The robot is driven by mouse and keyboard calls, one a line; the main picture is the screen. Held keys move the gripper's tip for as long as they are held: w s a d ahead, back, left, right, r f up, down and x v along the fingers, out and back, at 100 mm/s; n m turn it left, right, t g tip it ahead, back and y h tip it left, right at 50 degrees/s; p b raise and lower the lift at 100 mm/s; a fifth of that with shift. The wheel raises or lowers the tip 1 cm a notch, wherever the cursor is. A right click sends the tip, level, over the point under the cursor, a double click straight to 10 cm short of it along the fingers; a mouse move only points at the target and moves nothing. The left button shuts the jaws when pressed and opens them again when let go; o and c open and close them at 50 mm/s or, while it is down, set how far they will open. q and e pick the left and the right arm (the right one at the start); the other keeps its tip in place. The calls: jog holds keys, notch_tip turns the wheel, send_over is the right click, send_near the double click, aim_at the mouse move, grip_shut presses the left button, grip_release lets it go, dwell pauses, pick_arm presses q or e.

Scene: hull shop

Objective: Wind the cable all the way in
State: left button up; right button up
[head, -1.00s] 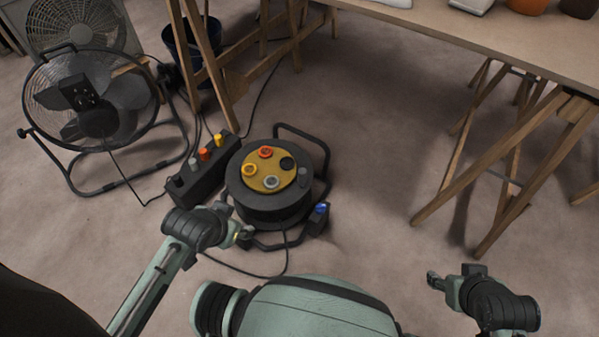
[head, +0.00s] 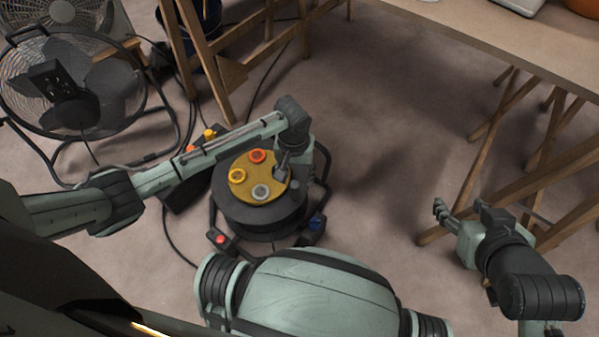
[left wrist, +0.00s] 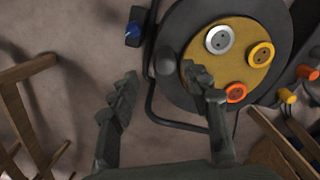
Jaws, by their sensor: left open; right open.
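The cable reel (head: 262,218) stands on the floor, a black drum with a yellow socket disc (head: 243,190) on top and a tubular frame. It also shows in the left wrist view (left wrist: 185,22). A small dark knob (left wrist: 166,62) rises near the drum's rim. My left gripper (head: 284,172) is open above the reel's right side; in the left wrist view its fingers appear on either side of the knob, and contact cannot be told. A dark cable (head: 172,242) lies on the floor left of the reel, partly hidden by my body. My right gripper (head: 440,209) is open and empty, away from the reel.
A black power box (head: 180,200) with coloured plugs sits left of the reel, partly behind my left arm. A floor fan (head: 70,85) stands at upper left. Wooden trestles (head: 205,60) and a workbench (head: 480,40) border the back and right. Floor between reel and right trestle is clear.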

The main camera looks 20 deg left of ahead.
aim_at(294, 185)
pick_arm(q)
jog(key=shift+w+a+f, duration=0.1)
jog(key=shift+w+a, duration=0.3)
jog(key=shift+f, duration=0.1)
notch_tip(294, 185, down, 7)
jog(key=shift+r+b, duration=0.1)
jog(key=shift+b, duration=1.05)
jog(key=shift+f, duration=0.25)
pick_arm(e)
jog(key=w+a+r+t+y, duration=0.3)
jog(key=w+a+r+t, duration=0.2)
jog(key=a+r, duration=0.2)
jog(key=shift+a+r+n+t+y, duration=0.3)
jog(key=shift+a+r+n, duration=0.1)
jog(key=shift+r, duration=1)
pick_arm(q)
grip_shut()
